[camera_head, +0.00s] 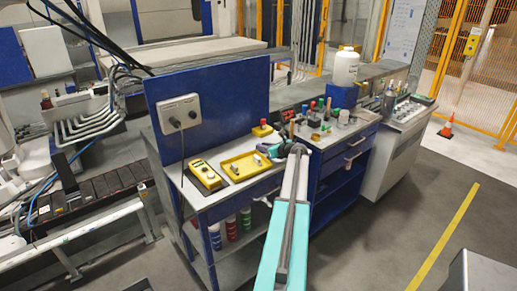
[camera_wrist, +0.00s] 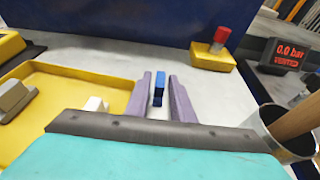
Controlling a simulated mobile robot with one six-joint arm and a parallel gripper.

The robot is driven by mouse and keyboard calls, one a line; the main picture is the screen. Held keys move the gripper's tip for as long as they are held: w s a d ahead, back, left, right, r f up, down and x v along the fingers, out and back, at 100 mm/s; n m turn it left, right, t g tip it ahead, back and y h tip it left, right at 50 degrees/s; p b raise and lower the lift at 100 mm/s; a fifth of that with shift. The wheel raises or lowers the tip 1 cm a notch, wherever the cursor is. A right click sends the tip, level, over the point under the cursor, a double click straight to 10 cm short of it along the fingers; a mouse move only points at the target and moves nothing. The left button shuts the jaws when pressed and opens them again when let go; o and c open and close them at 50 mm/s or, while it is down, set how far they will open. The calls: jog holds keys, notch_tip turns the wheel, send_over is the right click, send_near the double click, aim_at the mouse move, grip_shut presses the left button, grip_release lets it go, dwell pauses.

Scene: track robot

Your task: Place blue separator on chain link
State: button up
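A small blue separator (camera_wrist: 158,86) stands upright on the pale tabletop, between and slightly beyond the purple fingertips of my gripper (camera_wrist: 160,84) in the wrist view. The fingers are apart, with a narrow gap showing on each side of the blue piece. A yellow tray (camera_wrist: 70,78) lies to the left. It holds a grey piece (camera_wrist: 14,97) and a white piece (camera_wrist: 95,103); I cannot tell which is the chain link. In the head view the tray (camera_head: 236,174) lies left of my arm, and the separator cannot be made out.
A red button on a yellow base (camera_wrist: 212,55) stands behind on the right. A black display box (camera_wrist: 287,54) reads 0.0 bar, vented. A metal cup (camera_wrist: 292,140) with a wooden handle stands close on the right. A blue back panel (camera_head: 230,98) bounds the bench.

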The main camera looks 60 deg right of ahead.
jog(key=shift+w+d+f, duration=0.15)
jog(key=shift+w+f, duration=0.05)
jog(key=shift+w, duration=0.25)
grip_shut()
